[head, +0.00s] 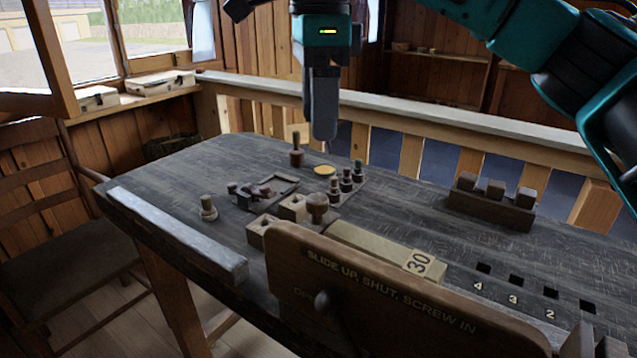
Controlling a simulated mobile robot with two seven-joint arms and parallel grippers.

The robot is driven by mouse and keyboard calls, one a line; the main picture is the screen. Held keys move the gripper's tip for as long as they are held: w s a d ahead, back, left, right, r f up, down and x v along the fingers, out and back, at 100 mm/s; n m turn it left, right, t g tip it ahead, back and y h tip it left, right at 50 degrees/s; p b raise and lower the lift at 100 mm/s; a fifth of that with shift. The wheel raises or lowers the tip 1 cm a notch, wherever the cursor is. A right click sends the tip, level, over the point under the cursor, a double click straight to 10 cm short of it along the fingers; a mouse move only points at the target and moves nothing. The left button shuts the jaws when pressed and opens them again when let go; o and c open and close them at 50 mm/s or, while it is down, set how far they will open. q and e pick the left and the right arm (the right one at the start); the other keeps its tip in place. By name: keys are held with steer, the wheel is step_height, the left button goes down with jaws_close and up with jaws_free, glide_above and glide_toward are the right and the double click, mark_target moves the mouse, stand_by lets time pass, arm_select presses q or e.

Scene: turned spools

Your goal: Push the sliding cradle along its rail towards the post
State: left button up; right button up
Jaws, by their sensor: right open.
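My right gripper (325,134) hangs pointing down above the far edge of the table, open and seen nearly edge-on, with nothing visible between its fingers. It is apart from the things on the table. I cannot tell for certain which part is the sliding cradle, its rail or the post. A small dark frame (291,184) with brown turned pieces (261,192) lies on the table left of centre. An upright brown peg (297,157) stands behind it, below and left of the gripper. A pale bar (370,244) marked 30 lies nearer, with a round-topped knob (317,204) at its left end. My left gripper is not in view.
The dark table (430,213) carries a rack (489,207) of blocks at the right, small spools (346,180) near the middle and numbered square holes (516,281). A lettered board (390,290) stands at the front. A railing (450,127) runs behind.

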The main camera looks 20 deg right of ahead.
mark_target(319, 197)
step_height(319, 197, down, 12)
steer(key=shift+r+b, duration=0.2)
steer(key=shift+b, duration=0.7)
jaws_close()
